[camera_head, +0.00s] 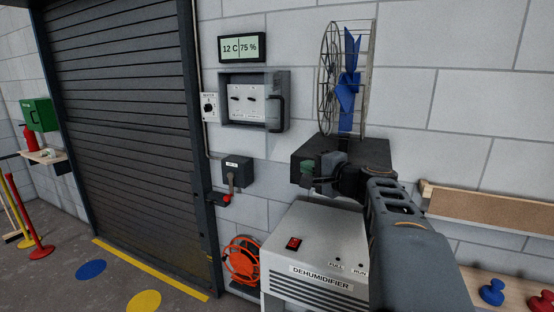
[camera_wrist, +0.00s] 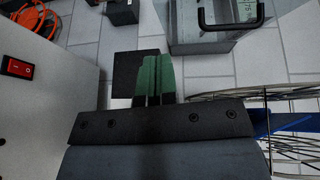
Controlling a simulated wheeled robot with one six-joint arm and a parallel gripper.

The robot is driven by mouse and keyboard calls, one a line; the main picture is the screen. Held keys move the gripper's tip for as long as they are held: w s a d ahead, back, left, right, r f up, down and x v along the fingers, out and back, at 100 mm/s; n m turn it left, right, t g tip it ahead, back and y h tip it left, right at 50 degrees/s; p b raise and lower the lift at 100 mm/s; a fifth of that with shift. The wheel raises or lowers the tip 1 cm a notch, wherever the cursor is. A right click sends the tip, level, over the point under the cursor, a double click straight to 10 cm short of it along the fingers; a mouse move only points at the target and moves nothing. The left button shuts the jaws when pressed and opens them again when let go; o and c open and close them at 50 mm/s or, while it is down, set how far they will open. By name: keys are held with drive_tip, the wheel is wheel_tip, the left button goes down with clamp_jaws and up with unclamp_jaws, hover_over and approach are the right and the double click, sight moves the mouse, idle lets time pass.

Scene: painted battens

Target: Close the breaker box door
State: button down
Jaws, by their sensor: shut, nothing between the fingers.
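The grey breaker box (camera_head: 225,100) is on the block wall, below a temperature display. Its front is open, showing a pale panel with dark switches. The door (camera_head: 285,95) stands open at the right side, seen steeply, with a dark handle. In the wrist view the grey box and door (camera_wrist: 203,38) show at the top, with a black loop handle in front; the top is cut off. My gripper (camera_head: 306,172) is below and right of the box, apart from it and empty. Its green fingers (camera_wrist: 153,75) are together in the wrist view.
A caged blue fan (camera_head: 349,75) stands out above my gripper, right of the box. A dehumidifier (camera_head: 315,255) is below my arm. A lever switch (camera_head: 238,165) is below the box, with an orange hose reel (camera_head: 241,262) lower. A roller shutter (camera_head: 130,120) is at left.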

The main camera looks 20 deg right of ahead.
drive_tip(key=w+d+r+m, duration=0.1)
drive_tip(key=w+d+r, duration=0.1)
drive_tip(key=p, duration=0.4)
approach(269, 148)
drive_tip(key=w+d, duration=0.2)
drive_tip(key=w, duration=0.2)
drive_tip(key=w+a, duration=0.2)
drive_tip(key=shift+a+f+t+p, duration=0.2)
drive_tip(key=shift+a+t+p, duration=0.1)
drive_tip(key=shift+t, duration=0.1)
drive_tip(key=shift+w+a+f, duration=0.1)
drive_tip(key=shift+w+a, duration=0.3)
drive_tip(key=shift+a, duration=0.1)
drive_tip(key=shift+h, duration=0.4)
